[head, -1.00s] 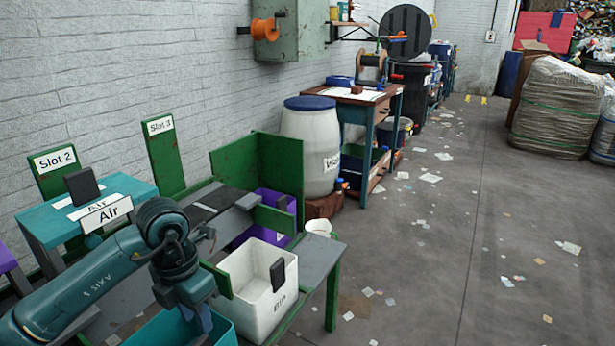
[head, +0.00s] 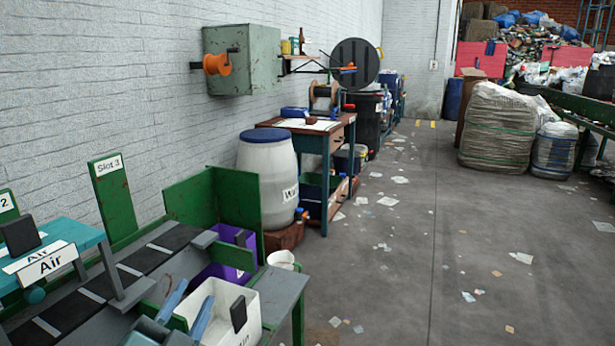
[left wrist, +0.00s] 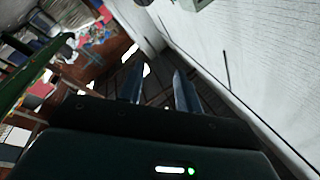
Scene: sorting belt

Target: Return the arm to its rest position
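My left gripper (head: 187,306) shows at the bottom of the head view, in front of the white bin's left side. Its two blue-grey fingers point up and stand apart with nothing between them. The left wrist view also shows both fingers (left wrist: 160,88) apart and empty, with a blurred, tilted background beyond. Most of my left arm is out of the head view. My right gripper is in neither view.
A white bin (head: 248,309) and a purple bin (head: 213,272) stand by the grey belt table (head: 280,292). A teal unit labelled Air (head: 75,235) is at the left. A white barrel (head: 267,185) stands behind. The floor (head: 410,270) at the right is mostly clear, with scattered paper.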

